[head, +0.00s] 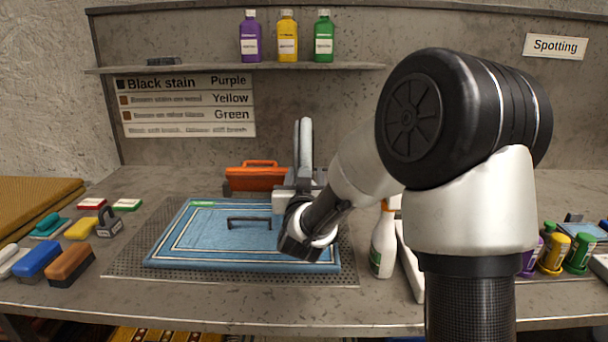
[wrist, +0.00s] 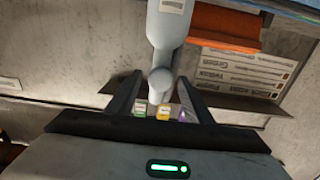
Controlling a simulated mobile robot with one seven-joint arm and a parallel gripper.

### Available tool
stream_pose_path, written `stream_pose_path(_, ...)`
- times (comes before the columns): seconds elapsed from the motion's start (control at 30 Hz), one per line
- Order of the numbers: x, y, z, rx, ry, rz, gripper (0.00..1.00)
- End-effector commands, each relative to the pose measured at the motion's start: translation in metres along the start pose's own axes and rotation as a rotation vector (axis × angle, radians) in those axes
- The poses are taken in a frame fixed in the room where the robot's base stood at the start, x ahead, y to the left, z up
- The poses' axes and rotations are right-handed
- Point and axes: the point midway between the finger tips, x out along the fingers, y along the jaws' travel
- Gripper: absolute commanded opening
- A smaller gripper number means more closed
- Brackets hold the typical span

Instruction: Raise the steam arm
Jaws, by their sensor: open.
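The steam arm (head: 306,145) is a pale grey rounded bar behind the blue rug (head: 190,235). In the head view it appears roughly upright, with its lower part hidden behind my gripper (head: 302,186). In the wrist view the steam arm (wrist: 172,28) comes down from the top edge, and its rounded end shows between the two dark fingers of my gripper (wrist: 156,95). The fingers are apart, one on each side of that end. I cannot tell whether either finger touches it.
The rug lies on a perforated mat (head: 130,270) with a dark handle (head: 249,220) on it. An orange tool (head: 256,178) stands behind. A spray bottle (head: 383,245) stands right of the mat. Brushes (head: 70,263) lie left. Three bottles (head: 287,38) stand on the shelf (head: 200,68).

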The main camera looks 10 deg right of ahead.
Motion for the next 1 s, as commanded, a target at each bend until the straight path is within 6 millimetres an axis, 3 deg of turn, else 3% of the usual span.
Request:
stream_pose_path(0.2, 0.017, -0.001, 0.0, 0.0, 0.0, -0.002, 0.47)
stream_pose_path(0.47, 0.019, -0.001, 0.0, 0.0, 0.0, -0.002, 0.47)
stream_pose_path(0.57, 0.018, -0.001, 0.0, 0.0, 0.0, -0.001, 0.35)
stream_pose_path(0.77, 0.018, -0.001, 0.0, 0.0, 0.0, -0.001, 0.01)
stream_pose_path(1.0, 0.018, 0.001, -0.004, 0.0, -0.005, -0.001, 0.0)
